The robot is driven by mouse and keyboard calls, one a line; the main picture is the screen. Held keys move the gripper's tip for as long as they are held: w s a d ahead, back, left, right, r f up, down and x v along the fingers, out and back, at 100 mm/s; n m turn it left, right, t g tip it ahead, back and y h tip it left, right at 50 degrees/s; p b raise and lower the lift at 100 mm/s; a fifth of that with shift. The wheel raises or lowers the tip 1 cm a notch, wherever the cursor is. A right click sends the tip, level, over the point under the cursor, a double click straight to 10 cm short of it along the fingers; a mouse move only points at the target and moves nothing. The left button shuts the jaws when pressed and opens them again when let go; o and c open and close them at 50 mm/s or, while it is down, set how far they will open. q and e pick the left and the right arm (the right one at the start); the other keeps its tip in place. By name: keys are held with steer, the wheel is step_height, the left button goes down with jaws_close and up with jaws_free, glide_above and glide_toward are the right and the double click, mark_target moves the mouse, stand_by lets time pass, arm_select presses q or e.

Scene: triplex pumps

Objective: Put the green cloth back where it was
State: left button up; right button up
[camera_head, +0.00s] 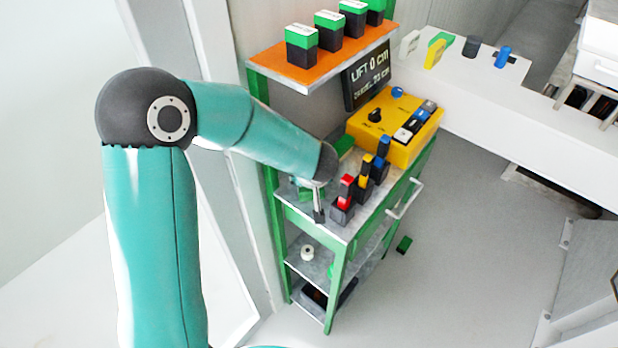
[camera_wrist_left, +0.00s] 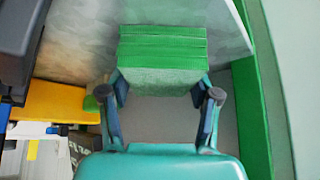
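The green cloth (camera_wrist_left: 163,47) is a folded, layered block in the left wrist view. My left gripper (camera_wrist_left: 160,92) has a finger against each side of its near end, with the fingers spread to about its width. In the head view my left gripper (camera_head: 318,212) points down over the left part of the cart's grey top (camera_head: 341,226). Some green shows beside it, mostly hidden by my arm. A green block (camera_head: 345,145) also shows farther back by the yellow box. My right gripper is not in view.
Red, yellow and blue-topped dark blocks (camera_head: 343,200) stand just right of the gripper. Behind them is a yellow control box (camera_head: 395,125). An orange shelf (camera_head: 320,70) with green-and-black boxes is above.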

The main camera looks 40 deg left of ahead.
arm_select(q)
steer(key=o, duration=0.4)
steer(key=shift+o, duration=0.2)
steer(key=shift+r+p, duration=0.2)
steer(key=shift+p, duration=0.2)
steer(key=v, duration=1.2)
steer(key=shift+b, duration=0.45)
steer(key=shift+f, duration=0.1)
